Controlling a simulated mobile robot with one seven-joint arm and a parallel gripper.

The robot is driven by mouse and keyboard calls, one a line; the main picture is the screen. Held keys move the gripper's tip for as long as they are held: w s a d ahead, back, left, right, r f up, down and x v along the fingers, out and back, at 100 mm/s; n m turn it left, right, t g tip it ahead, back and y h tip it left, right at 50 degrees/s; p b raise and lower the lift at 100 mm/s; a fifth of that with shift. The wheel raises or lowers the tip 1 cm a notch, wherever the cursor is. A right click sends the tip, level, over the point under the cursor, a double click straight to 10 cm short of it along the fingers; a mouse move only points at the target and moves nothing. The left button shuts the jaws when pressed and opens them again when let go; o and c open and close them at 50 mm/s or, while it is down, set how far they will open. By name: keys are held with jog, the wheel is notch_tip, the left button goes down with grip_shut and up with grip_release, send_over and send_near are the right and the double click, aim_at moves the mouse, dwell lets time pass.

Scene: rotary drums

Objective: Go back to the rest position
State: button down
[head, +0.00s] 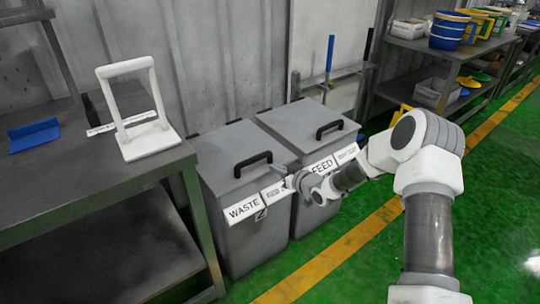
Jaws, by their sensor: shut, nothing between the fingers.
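My gripper (278,170) is at the end of my arm, which reaches in from the lower right. It hangs in front of the two grey bins, near the gap between their labels. It is shut, with nothing seen in it. The bin labelled WASTE (237,238) stands on the left and has its lid down. The bin labelled FEED (290,122) stands to its right, also with its lid down. My wrist hides part of the FEED bin's front.
A dark table (75,185) at the left bears a white frame stand (152,142) and a blue scoop-like piece (33,134). Shelves (455,54) with buckets (449,30) stand at the back right. The green floor (490,200) at the right is open, crossed by a yellow line (365,232).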

jog(key=s+d+r+m+g+h, duration=0.1)
jog(key=s+d+r+h, duration=0.2)
jog(key=s+d+r, duration=0.3)
jog(key=s+d+r+m+h, duration=0.1)
jog(key=s+d+r+h, duration=0.25)
jog(key=r, duration=0.45)
jog(key=s+d+r+m+g+h, duration=0.1)
jog(key=s+d+r+h, duration=0.2)
jog(key=s+d+r, duration=0.35)
jog(key=s+d+r+m+g, duration=0.1)
jog(key=s+r+m+g, duration=0.15)
jog(key=s, duration=1.05)
jog(key=s+r+m+g, duration=0.1)
jog(key=s+r+m, duration=0.25)
jog(key=s, duration=0.95)
notch_tip(320, 180, up, 22)
jog(key=n+p, duration=0.1)
jog(key=p, duration=2.1)
jog(key=shift+s, duration=0.35)
